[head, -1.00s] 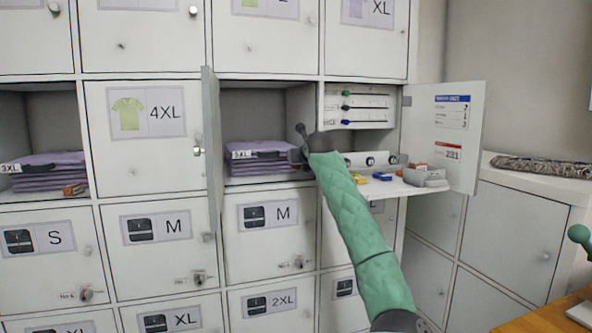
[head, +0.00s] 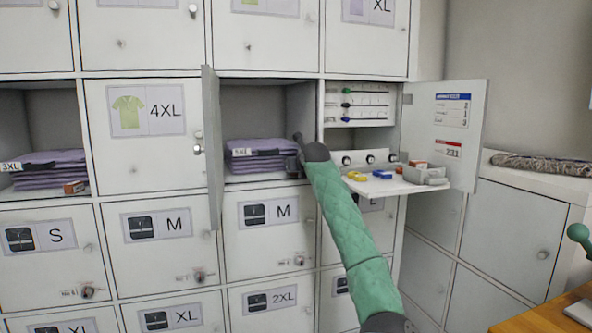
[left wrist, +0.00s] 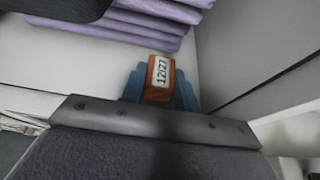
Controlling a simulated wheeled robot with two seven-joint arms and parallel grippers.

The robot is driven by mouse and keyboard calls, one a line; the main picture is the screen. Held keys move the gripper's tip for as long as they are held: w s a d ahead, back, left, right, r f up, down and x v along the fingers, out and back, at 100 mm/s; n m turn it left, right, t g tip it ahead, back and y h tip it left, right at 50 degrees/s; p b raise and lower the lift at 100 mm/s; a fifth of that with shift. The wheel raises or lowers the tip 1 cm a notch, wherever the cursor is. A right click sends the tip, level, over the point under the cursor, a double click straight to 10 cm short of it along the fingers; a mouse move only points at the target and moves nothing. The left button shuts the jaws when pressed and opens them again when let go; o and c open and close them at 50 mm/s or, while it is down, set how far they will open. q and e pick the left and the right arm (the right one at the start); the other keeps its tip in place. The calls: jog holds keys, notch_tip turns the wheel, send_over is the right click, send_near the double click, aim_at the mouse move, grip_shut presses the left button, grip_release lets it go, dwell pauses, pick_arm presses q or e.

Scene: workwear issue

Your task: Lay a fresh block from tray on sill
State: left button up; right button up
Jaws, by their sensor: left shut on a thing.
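My left gripper (head: 294,162) reaches into the right side of the open 5XL compartment, low beside the purple folded stack (head: 256,160). In the left wrist view its blue fingers (left wrist: 160,92) are shut on an orange-brown block (left wrist: 160,77) marked 12/27. The block is near the pale compartment floor, with the purple stack (left wrist: 150,30) to its left and beyond. I cannot tell whether it touches the floor. The front sill (head: 262,178) runs below the stack. A grey tray (head: 432,183) with an orange block (head: 417,163) is on the fold-down shelf.
An open door (head: 212,150) stands left of the 5XL compartment, another (head: 455,135) right of the shelf (head: 385,186). Yellow and blue pieces lie on the shelf. The 3XL compartment at left has a purple stack (head: 50,170) and an orange-brown block (head: 74,187) on its sill.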

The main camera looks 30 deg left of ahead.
pick_arm(q)
jog(key=o, duration=0.9)
jog(key=shift+o, duration=0.2)
jog(key=shift+r+p, duration=0.25)
jog(key=shift+p, duration=0.05)
jog(key=b+v, duration=0.1)
jog(key=v, duration=1.1)
jog(key=shift+b, duration=0.3)
